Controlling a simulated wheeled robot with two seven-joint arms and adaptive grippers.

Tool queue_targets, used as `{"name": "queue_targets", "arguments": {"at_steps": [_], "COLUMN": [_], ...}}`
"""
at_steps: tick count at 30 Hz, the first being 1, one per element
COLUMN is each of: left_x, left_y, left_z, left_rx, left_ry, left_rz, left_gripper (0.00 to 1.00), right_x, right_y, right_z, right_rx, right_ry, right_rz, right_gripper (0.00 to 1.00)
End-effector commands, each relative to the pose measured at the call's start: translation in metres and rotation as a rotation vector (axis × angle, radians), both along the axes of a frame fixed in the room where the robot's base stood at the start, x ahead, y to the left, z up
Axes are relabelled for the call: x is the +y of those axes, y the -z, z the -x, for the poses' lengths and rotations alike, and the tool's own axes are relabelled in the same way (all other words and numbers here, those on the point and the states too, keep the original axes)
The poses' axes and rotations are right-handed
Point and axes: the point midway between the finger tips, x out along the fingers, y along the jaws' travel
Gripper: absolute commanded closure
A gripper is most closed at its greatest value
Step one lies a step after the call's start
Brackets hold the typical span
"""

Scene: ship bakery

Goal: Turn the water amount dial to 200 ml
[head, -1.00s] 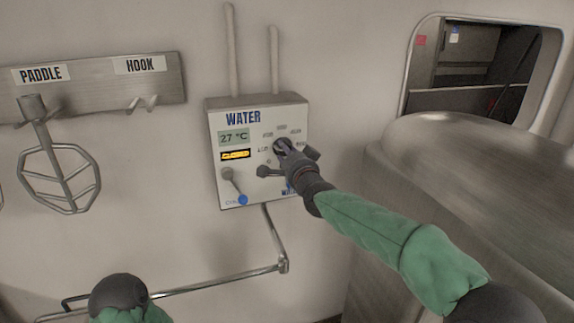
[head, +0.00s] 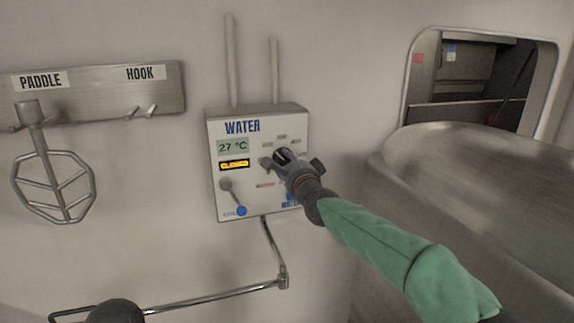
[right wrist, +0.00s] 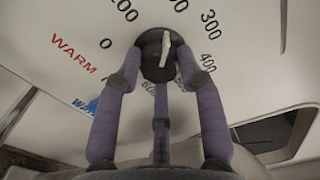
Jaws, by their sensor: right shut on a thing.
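The white water panel (head: 245,190) hangs on the wall in the middle of the head view, with a temperature display reading 27 °C. Its water amount dial is hidden there behind my right gripper (head: 287,157). In the right wrist view the dial (right wrist: 151,67) is a round black knob with a white pointer. The pointer slants up, toward a number cut by the top edge, between 100 and 300. My right gripper (right wrist: 158,66) is shut on the dial, its purple fingers around the rim.
A yellow-lit sign (head: 234,164) reads CLOSED. A lever (head: 232,196) sits at the panel's lower left. A paddle (head: 52,180) hangs from a rack (head: 90,100) on the left. A large metal machine (head: 480,200) stands close on the right.

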Motion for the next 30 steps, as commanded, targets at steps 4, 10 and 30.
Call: {"name": "queue_targets", "arguments": {"at_steps": [4,10,30], "left_x": [0.000,0.000,0.000], "left_y": [0.000,0.000,0.000], "left_z": [0.000,0.000,0.000], "left_rx": [0.000,0.000,0.000], "left_ry": [0.000,0.000,0.000], "left_rz": [0.000,0.000,0.000], "left_gripper": [0.60,0.60,0.60], "right_x": [0.000,0.000,-0.009], "right_y": [0.001,0.001,-0.001], "right_z": [0.000,0.000,0.026], "right_rx": [0.002,0.002,-0.002], "right_ry": [-0.001,0.000,0.001], "right_rz": [0.001,0.002,0.002], "right_gripper": [0.94,0.39,0.37]}}
